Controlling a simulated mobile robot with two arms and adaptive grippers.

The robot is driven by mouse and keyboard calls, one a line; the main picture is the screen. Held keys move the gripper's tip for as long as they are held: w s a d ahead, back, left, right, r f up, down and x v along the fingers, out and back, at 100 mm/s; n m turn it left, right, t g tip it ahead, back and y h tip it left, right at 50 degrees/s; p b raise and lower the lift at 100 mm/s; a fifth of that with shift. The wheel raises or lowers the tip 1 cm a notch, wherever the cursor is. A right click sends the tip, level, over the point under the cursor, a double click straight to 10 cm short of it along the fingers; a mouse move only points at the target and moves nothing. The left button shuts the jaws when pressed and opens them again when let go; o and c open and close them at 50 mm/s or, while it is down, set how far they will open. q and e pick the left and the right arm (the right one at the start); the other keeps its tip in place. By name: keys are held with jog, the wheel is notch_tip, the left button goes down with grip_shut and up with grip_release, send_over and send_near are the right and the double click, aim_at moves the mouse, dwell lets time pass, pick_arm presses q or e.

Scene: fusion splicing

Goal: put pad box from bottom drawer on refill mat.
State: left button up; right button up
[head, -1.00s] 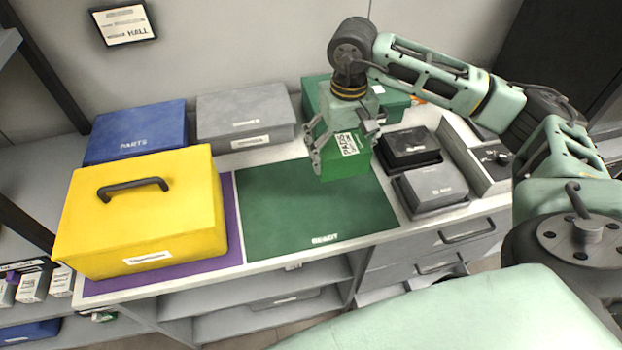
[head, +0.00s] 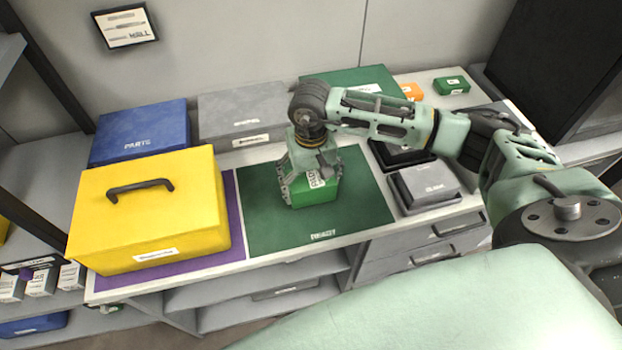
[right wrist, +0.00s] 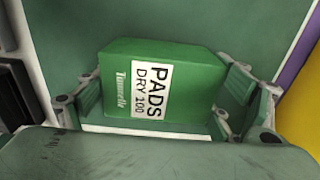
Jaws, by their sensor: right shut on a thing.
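The green pad box (head: 322,194), with a white label, is between the fingers of my right gripper (head: 312,188), over the middle of the green mat (head: 268,235). In the right wrist view, the pad box (right wrist: 190,80) shows its label "PADS DRY 100", and the fingers close on its two sides. The mat (right wrist: 230,22) fills the background there. The box is upright and at or just above the mat; I cannot tell whether it touches. My left gripper is not in view.
A yellow case (head: 145,205) stands on a purple mat (head: 236,240) to the left. Blue (head: 140,130), grey (head: 240,108) and green (head: 345,82) boxes line the back. A grey box (head: 428,184) stands right of the mat, above the drawers (head: 425,255). The mat's front is clear.

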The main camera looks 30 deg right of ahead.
jog(key=shift+f, duration=0.1)
jog(key=o, duration=1.1)
